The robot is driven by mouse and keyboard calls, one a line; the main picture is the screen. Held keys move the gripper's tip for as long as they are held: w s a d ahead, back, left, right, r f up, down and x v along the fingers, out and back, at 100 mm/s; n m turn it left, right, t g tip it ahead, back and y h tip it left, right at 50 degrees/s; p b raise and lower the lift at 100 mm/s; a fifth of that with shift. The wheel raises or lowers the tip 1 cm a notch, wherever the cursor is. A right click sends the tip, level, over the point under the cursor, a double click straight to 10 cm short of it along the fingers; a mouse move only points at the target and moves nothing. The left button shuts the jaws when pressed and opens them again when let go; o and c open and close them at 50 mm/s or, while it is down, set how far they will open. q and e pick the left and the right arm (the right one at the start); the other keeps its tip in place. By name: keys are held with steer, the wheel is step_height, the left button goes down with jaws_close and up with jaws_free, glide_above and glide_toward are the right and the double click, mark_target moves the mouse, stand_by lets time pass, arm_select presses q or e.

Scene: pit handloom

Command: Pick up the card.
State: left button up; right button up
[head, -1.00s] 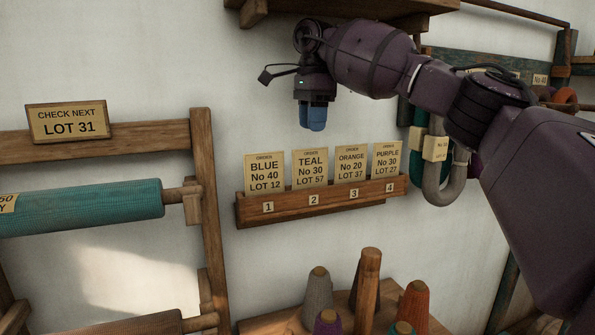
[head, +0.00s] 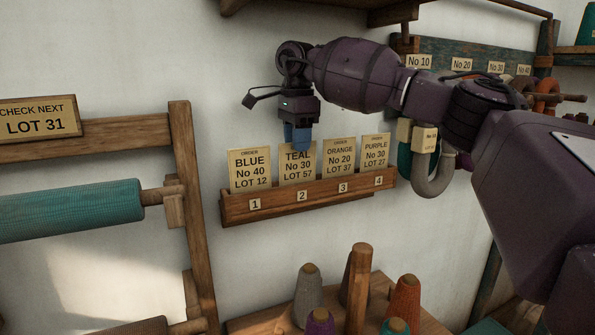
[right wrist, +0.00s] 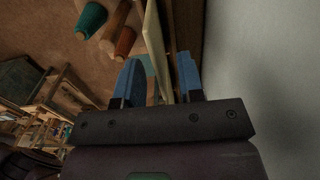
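Several cream order cards stand upright in a wooden rack (head: 320,199) on the wall, above slots numbered 1 to 4. They are the blue card (head: 249,170), the teal card (head: 298,173), the orange card (head: 340,162) and the purple card (head: 376,153). My right gripper (head: 298,140) points down at the top of the teal card, and its blue fingers cover part of that card's upper edge. In the right wrist view its fingers (right wrist: 160,78) are apart, with a pale card edge (right wrist: 155,38) running between them. Contact cannot be told. My left gripper is out of view.
A wooden shelf (head: 395,14) overhangs my right arm. Yarn cones (head: 310,285) and a wooden peg (head: 358,285) stand on a bench below the rack. Hanging yarn (head: 432,178) is close to the right end. A loom frame (head: 190,190) stands left.

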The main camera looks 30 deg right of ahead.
mark_target(298, 154)
steer(key=shift+f, duration=1.75)
steer(key=c, duration=0.6)
jaws_close()
steer(key=shift+r, duration=0.15)
